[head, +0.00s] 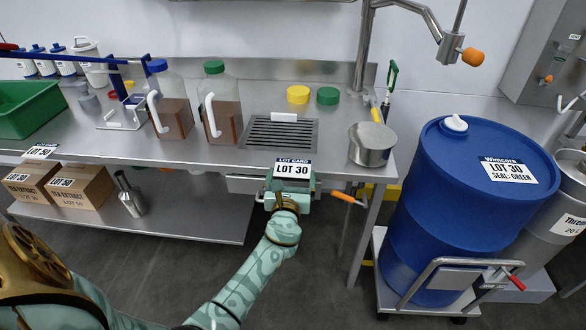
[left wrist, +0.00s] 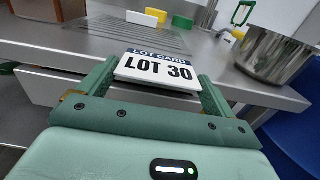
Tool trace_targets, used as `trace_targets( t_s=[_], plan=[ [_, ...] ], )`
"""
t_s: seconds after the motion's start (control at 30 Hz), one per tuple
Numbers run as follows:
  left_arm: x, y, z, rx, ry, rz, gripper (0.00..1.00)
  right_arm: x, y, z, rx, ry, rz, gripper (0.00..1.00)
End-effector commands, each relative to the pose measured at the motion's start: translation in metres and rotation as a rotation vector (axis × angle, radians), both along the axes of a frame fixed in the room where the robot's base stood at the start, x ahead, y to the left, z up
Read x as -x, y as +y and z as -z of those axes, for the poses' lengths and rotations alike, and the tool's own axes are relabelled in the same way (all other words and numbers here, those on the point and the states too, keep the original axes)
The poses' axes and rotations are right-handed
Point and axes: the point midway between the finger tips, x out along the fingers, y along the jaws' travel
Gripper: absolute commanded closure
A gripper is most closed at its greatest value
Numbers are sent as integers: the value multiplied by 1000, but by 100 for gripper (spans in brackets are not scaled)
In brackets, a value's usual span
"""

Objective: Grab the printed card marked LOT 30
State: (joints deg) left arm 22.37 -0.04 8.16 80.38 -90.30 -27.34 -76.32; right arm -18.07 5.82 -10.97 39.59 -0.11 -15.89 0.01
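The printed card marked LOT 30 (head: 292,170) is white with a dark "LOT CARD" header. In the head view it shows at the bench's front edge, face toward me. My left gripper (head: 290,185) reaches it from below. In the left wrist view the card (left wrist: 158,70) shows large and slightly tilted at the fingertips. The left gripper (left wrist: 157,88) has its fingers wide apart, one at each side of the card. Whether they touch its edges is hard to tell. My right gripper is not in view.
The steel bench (head: 345,140) bears jugs, a drain grille (head: 282,133) and a steel pot (head: 372,144) right of the card. Another LOT 30 label (head: 40,151) lies far left. A blue drum (head: 440,220) stands right. Boxes (head: 80,187) sit on the lower shelf.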

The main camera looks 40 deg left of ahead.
Motion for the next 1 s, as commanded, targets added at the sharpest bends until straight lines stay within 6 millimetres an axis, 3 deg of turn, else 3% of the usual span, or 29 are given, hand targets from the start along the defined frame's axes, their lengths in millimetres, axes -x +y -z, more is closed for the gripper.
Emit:
trace_targets(
  t_s=[0.43, 0.57, 0.67, 0.9, 1.0],
  plan=[
    [0, 0, -5, 1, -2, 0, 31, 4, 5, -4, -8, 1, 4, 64],
    [0, 0, -21, 0, -5, 0, 31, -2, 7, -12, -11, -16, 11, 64],
    [1, -1, -44, 1, -8, 0, 31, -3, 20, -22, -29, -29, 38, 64],
    [50, -14, -107, 2, -10, 1, 31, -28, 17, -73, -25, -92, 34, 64],
    [78, -22, -113, 1, -4, 0, 31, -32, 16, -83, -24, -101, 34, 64]
  ],
)
